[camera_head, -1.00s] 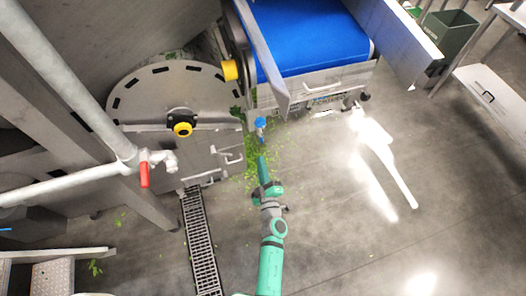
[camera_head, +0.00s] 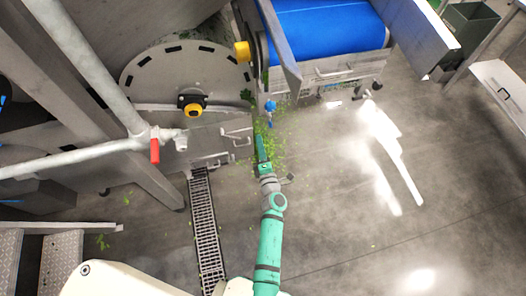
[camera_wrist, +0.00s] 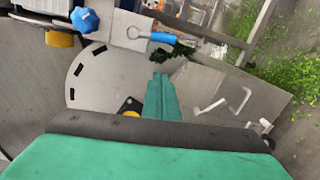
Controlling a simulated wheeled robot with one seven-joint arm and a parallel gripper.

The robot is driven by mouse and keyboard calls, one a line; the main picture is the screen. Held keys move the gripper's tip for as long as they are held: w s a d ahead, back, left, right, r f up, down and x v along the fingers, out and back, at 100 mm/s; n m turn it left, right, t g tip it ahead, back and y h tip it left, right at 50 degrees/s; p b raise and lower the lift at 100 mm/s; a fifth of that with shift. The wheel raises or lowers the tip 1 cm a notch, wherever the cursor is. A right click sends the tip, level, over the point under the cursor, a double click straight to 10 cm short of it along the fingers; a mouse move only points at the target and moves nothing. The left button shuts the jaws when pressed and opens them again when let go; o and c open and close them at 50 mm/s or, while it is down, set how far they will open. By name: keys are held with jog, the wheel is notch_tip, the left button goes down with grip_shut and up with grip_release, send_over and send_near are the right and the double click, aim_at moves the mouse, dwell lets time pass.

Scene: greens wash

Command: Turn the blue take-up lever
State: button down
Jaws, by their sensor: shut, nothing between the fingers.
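A blue handle (camera_wrist: 162,38) with a metal ring at its left end lies across a pale plate in the wrist view. A blue star-shaped knob (camera_wrist: 84,19) is to its upper left. In the head view a small blue part (camera_head: 270,105) shows below the belt's near left corner; I cannot tell whether it is the knob or the handle. My gripper (camera_wrist: 160,77) has its green fingers together and empty. In the wrist view the tips appear just below the blue handle, apart from it. In the head view my gripper (camera_head: 261,137) is just below the blue part.
The blue belt conveyor (camera_head: 325,25) stands at the top. A round grey drum end (camera_head: 165,75) with a yellow-capped hub (camera_head: 194,110) is to the left. A pipe with a red valve handle (camera_head: 155,151) stands nearer. Greens litter the floor. Open floor lies to the right.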

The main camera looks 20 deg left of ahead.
aim_at(269, 119)
jog(key=w, duration=0.5)
jog(key=shift+w+d+r, duration=0.25)
jog(key=shift+d+r, duration=0.05)
jog(key=shift+d, duration=0.05)
jog(key=shift+d, duration=0.1)
